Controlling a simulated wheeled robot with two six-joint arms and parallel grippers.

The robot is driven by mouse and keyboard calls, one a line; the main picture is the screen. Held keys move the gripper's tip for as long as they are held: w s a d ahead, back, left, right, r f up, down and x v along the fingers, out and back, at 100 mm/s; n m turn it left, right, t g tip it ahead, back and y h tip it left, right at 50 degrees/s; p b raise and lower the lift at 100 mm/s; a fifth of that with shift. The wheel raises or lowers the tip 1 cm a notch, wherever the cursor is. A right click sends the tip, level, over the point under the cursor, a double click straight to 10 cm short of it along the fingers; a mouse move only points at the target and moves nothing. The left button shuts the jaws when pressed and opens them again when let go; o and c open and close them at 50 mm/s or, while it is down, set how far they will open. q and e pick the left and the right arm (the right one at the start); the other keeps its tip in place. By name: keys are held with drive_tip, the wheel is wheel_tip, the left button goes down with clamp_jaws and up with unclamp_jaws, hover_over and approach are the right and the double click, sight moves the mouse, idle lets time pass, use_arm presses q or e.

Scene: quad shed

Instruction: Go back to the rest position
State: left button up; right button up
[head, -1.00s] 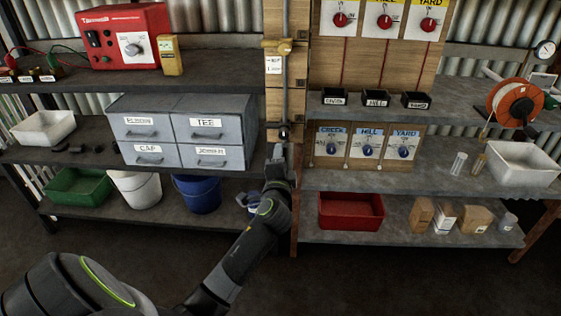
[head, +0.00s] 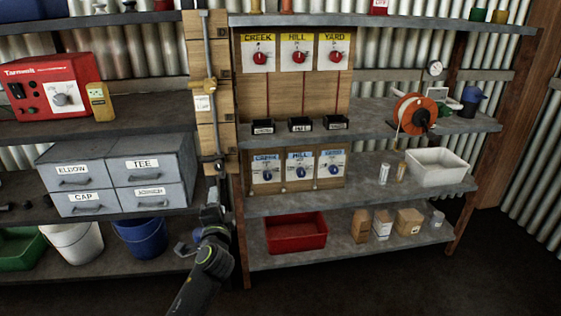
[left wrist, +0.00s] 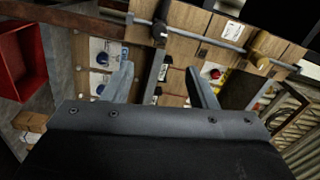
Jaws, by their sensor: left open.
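My left gripper (head: 212,190) is in front of the wooden post between the two shelf units, near the lower end of its upright metal pipe (head: 213,110). In the left wrist view the left gripper (left wrist: 165,80) has its two fingers spread apart with nothing held between them. The pipe (left wrist: 205,36) and a brass valve (left wrist: 262,47) show beyond the fingers, apart from them. My right gripper shows in neither view.
Grey drawers (head: 150,175) and a blue bucket (head: 140,236) are left of the arm. A red bin (head: 295,234) stands on the lower right shelf. Red-knob panels (head: 299,57) and blue-knob panels (head: 300,171) are at the right. The floor in front is clear.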

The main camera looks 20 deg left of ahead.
use_arm(q)
drive_tip(key=shift+f, duration=0.1)
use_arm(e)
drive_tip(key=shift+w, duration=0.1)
